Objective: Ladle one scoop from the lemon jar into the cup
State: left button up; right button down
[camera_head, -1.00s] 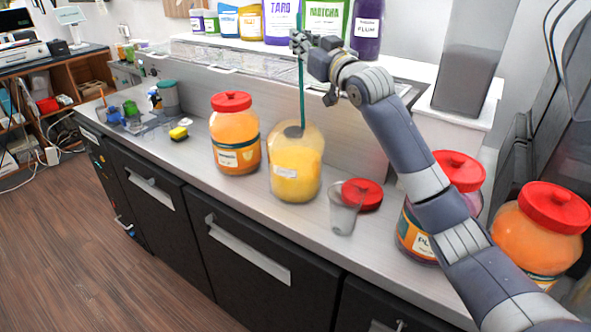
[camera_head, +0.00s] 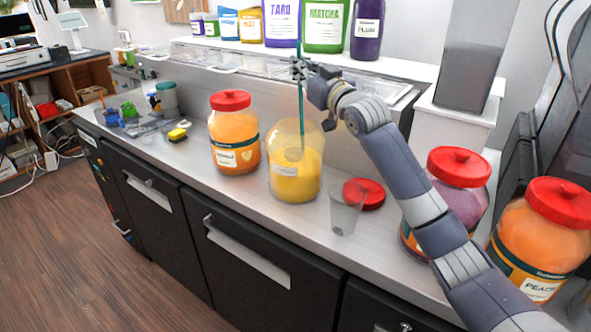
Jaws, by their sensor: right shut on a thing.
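The open lemon jar (camera_head: 296,185) stands on the counter, filled with yellow contents. My right gripper (camera_head: 300,70) is above the jar, shut on the green handle of the ladle (camera_head: 302,115). The ladle hangs nearly upright through the jar's mouth, and its bowl is low in the jar, at or in the yellow contents; how deep is hard to tell. The clear cup (camera_head: 345,212) stands upright on the counter to the right of the jar and looks empty. A red lid (camera_head: 370,194) lies on the counter behind the cup. My left gripper is out of view.
An orange jar (camera_head: 234,135) with a red lid stands left of the lemon jar. A plum-coloured jar (camera_head: 455,190) and a peach jar (camera_head: 540,240) stand at the right, near my right arm. A yellow sponge (camera_head: 177,135) lies farther left. The counter's front strip is clear.

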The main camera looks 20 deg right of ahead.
jog(key=shift+f+b, duration=0.8)
jog(key=shift+f, duration=1.15)
notch_tip(320, 180, up, 18)
jog(key=p, duration=1.6)
jog(key=shift+r, duration=0.25)
jog(key=shift+f, duration=0.1)
dwell(0.7)
